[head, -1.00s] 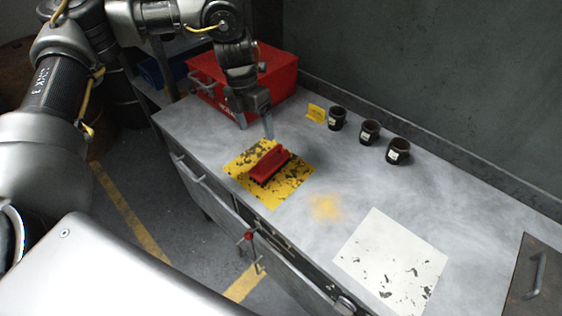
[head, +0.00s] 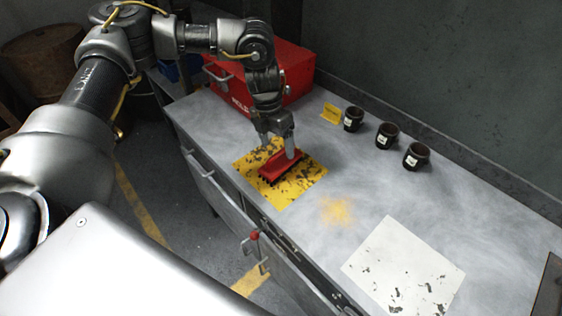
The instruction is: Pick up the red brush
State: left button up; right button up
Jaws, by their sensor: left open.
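The red brush (head: 281,167) lies on the worn yellow mat (head: 310,180) on the grey workbench. Its red body is uppermost and dark bristles show along its lower edge. My left gripper (head: 277,145) points down right at the brush, with its fingers apart. One finger overlaps the brush's right part and the other is at its far left side. I cannot tell whether the fingers touch the brush. My right gripper is not in view.
A red toolbox (head: 287,72) stands behind my left gripper. A white worn sheet (head: 404,262) lies at the front right.

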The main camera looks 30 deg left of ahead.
aim_at(279, 152)
pick_arm(q)
jog(key=shift+s+f, duration=0.1)
jog(key=shift+f, duration=0.05)
jog(key=f, duration=0.1)
jog(key=f+p, duration=0.1)
jog(key=f, duration=0.1)
jog(key=f+p, duration=0.1)
jog(key=shift+d+f, duration=0.4)
jog(key=shift+w, duration=0.2)
jog(key=c, duration=1.2)
jog(key=shift+r, duration=0.1)
jog(key=shift+r, duration=0.6)
jog(key=s+d+r+b, duration=0.5)
jog(key=s+d+r, duration=0.5)
jog(key=r, duration=0.1)
jog(key=shift+r, duration=0.35)
